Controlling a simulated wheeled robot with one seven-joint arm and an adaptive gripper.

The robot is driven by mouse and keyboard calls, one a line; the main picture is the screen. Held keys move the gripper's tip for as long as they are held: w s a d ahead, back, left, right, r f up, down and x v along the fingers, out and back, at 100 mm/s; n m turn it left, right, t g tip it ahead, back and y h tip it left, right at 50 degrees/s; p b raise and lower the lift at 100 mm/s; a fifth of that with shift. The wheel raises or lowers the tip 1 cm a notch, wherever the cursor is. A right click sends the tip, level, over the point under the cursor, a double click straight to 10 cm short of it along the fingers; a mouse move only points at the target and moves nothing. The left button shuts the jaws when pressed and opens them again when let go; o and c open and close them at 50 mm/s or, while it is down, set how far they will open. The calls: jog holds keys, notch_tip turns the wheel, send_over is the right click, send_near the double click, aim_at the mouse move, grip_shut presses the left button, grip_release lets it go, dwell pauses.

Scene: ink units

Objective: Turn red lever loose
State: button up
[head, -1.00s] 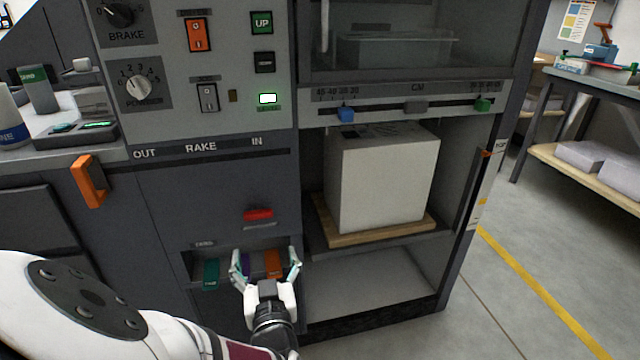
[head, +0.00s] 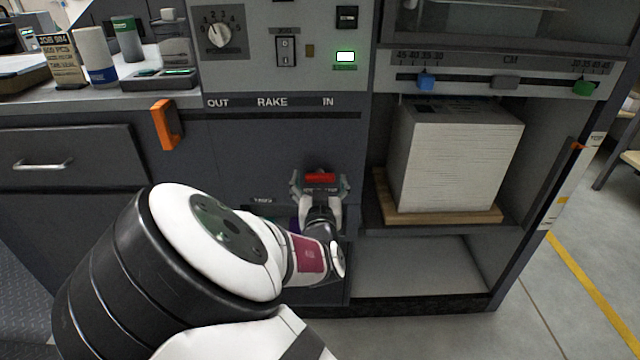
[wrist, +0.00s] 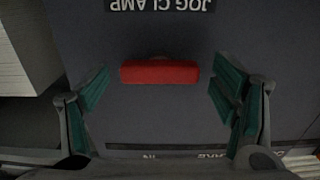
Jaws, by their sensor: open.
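The red lever (head: 320,178) is a short horizontal red bar on the dark grey panel of the machine, below the word IN. In the wrist view the red lever (wrist: 159,72) lies crosswise between the fingers, near a label reading JOG CLAMP that appears upside down. My gripper (head: 320,184) is in front of it with the fingers spread to either side. In the wrist view my gripper (wrist: 167,95) is open, with a gap between each teal fingertip and the ends of the lever. Whether the fingertips touch the panel cannot be told.
An orange handle (head: 166,125) sticks out at the left on the cabinet. A paper stack (head: 455,160) stands on a wooden board (head: 440,214) in the open bay to the right. My arm hides most of the slot below the lever.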

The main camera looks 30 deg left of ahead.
jog(key=shift+w+a, duration=0.1)
jog(key=shift+w, duration=0.05)
jog(key=shift+c, duration=0.2)
jog(key=c, duration=1.1)
